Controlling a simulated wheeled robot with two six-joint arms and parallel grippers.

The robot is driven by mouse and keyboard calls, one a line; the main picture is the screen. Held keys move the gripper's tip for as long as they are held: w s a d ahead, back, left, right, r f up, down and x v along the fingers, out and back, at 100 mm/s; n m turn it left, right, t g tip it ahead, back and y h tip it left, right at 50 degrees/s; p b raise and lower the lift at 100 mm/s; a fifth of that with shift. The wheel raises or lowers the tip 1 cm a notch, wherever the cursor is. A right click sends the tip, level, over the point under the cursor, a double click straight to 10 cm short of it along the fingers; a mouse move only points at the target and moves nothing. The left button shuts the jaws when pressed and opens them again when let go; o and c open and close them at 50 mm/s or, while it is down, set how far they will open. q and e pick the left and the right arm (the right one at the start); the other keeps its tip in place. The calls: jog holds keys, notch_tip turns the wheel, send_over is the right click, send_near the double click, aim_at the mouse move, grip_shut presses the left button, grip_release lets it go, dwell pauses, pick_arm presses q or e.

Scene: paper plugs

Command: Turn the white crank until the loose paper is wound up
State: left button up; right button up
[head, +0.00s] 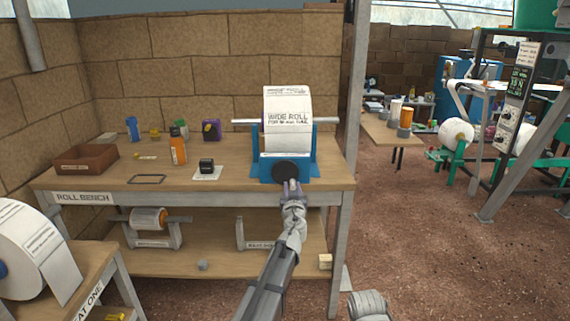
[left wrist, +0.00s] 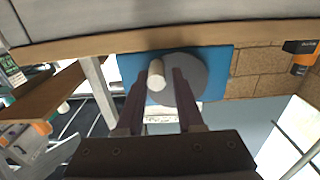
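A wide white paper roll (head: 288,118) with printed text sits on a rod in a blue stand (head: 305,166) at the right of the roll bench. A dark round disc (head: 290,170) is on the stand's front; it also shows in the left wrist view (left wrist: 192,76). The white crank handle (left wrist: 156,77) sticks out from it towards my wrist camera. My left gripper (head: 292,187) is in front of the disc. Its fingers (left wrist: 161,82) are open, one on each side of the handle, with a gap showing on the right.
The bench (head: 115,181) also holds a brown tray (head: 86,160), an orange bottle (head: 178,150) and a black stamp (head: 206,164). A smaller roll (head: 148,218) is on the lower shelf. Another large roll (head: 30,248) stands at front left.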

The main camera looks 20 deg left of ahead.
dwell(0.4)
pick_arm(q)
jog(key=shift+s+a+f+b, duration=0.15)
jog(key=shift+a+f+b, duration=0.3)
jog(key=shift+a, duration=0.1)
jog(key=shift+s+a+f, duration=0.15)
jog(key=shift+a, duration=0.45)
dwell(0.4)
